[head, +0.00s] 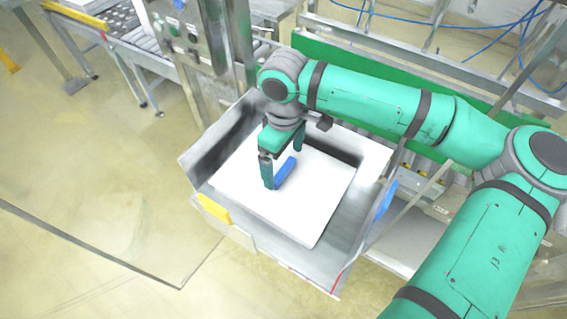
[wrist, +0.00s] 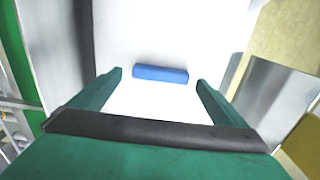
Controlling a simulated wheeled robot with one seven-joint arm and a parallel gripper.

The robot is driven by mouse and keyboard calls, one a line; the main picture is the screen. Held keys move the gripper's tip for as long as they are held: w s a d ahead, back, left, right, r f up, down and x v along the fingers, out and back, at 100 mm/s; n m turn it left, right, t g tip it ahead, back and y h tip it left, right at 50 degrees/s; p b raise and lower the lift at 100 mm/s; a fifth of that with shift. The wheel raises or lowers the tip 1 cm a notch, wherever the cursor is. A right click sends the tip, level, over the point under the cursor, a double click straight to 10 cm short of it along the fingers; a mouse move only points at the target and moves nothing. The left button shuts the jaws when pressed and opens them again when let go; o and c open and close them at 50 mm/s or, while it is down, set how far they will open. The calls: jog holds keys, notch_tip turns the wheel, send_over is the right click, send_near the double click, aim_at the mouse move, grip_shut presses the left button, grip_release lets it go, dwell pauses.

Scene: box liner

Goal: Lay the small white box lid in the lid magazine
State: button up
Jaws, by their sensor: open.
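The white lid (head: 312,205) is a flat square panel lying in a grey metal open-topped tray (head: 212,160), which looks like the lid magazine. A blue bar (head: 285,173) lies on top of the lid like a handle. My gripper (head: 284,168) is over the lid, pointing down, its fingers apart at the two ends of the blue bar. In the wrist view the blue bar (wrist: 160,74) shows between the open fingertips (wrist: 160,78), with a gap at each end. I cannot tell whether the fingertips touch the lid.
The tray has a yellow block (head: 214,209) on its front left edge and a blue block (head: 387,200) on its right side. A green panel (head: 325,55) and metal frame stand behind. A conveyor (head: 135,40) is at the back left.

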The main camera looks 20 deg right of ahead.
notch_tip(320, 180, up, 10)
dwell(0.4)
